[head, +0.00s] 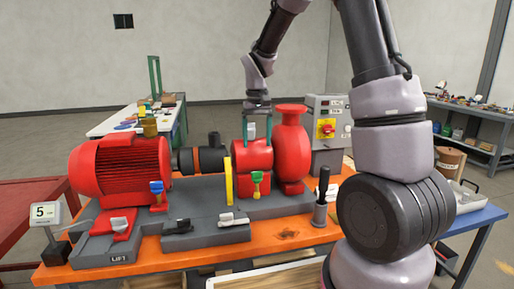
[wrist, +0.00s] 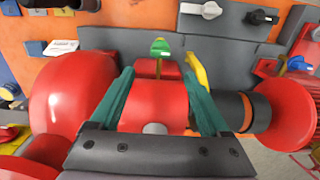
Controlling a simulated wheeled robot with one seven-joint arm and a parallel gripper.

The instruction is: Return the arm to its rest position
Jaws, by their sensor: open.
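My arm rises at the right of the head view and bends over the pump skid. My gripper (head: 257,128) points down over the red bearing housing (head: 252,165), between the yellow guard plate (head: 228,180) and the red pump casing (head: 292,150). In the wrist view, the green fingers of my gripper (wrist: 163,98) are spread apart on either side of the red housing (wrist: 155,105). The fingers hold nothing that I can see; whether they touch the housing cannot be told. A green-handled valve (wrist: 160,48) shows just beyond the fingers.
The red motor (head: 120,165) stands at left on the grey skid base. A control box (head: 327,130) with a red switch stands behind the pump. A black-handled tool (head: 322,190) stands upright at the orange table's right. Open air lies above the skid.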

